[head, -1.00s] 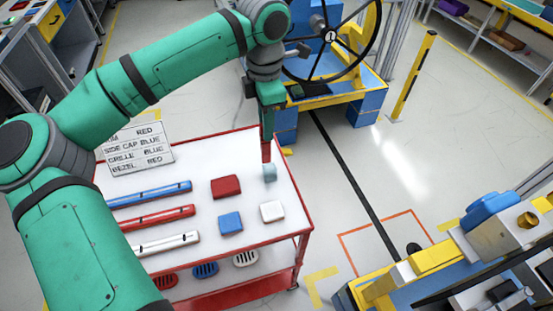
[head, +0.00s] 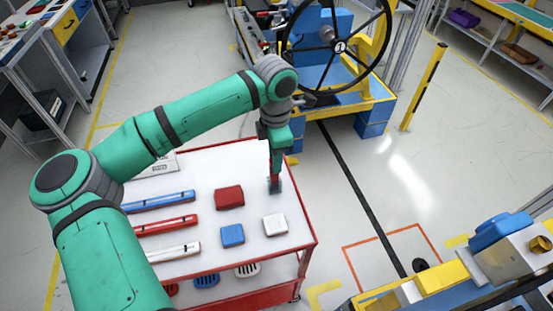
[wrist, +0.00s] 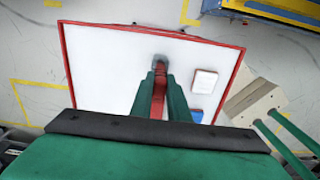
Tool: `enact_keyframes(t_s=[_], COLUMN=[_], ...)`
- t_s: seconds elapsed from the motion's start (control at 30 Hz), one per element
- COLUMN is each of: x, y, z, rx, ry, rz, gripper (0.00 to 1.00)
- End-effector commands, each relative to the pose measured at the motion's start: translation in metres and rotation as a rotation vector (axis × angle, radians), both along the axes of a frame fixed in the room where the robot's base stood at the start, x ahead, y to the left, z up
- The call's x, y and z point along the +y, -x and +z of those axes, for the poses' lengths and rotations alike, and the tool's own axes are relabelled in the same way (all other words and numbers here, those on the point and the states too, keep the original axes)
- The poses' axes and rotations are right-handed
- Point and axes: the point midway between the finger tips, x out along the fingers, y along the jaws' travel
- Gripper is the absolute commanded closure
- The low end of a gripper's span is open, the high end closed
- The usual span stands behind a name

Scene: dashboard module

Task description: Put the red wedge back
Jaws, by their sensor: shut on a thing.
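My gripper (head: 275,158) points down over the back right part of a white-topped cart (head: 193,268). It is shut on the red wedge (wrist: 158,98), a narrow red piece between the two green fingers in the wrist view. The wedge also shows in the head view (head: 275,170) below the gripper. Its far end meets a small grey block (head: 275,186) on the cart top, also in the wrist view (wrist: 160,61). I cannot tell whether the wedge is in the block or just against it.
Red (head: 229,197), blue (head: 232,235) and white (head: 275,224) caps lie near the gripper. Blue, red and white bars lie to the left. A sign (head: 163,164) is partly behind my arm. A steering wheel fixture (head: 338,46) stands behind the cart.

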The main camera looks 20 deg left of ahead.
Motion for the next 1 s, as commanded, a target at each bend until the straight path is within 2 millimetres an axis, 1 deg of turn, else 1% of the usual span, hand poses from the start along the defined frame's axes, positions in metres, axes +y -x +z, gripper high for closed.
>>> enact_keyframes(t_s=[0.3,0.33,0.4,0.67,0.77,0.87,0.97,1.0], x=[-0.001,-0.001,-0.002,-0.002,-0.002,-0.001,-0.001,-0.001], y=[0.0,0.0,0.0,-0.001,-0.001,-0.001,-0.001,-0.001], z=[-0.002,-0.002,-0.002,-0.002,0.002,0.011,0.028,0.036], rx=[0.001,0.001,0.001,0.0,-0.001,-0.002,-0.002,-0.002], ry=[-0.001,-0.001,-0.001,-0.001,-0.001,-0.003,-0.004,-0.004], rz=[-0.002,-0.003,-0.003,-0.004,-0.004,-0.003,-0.003,-0.002], gripper=[1.0,0.8,0.66,0.66,0.66,0.66,0.66,0.66])
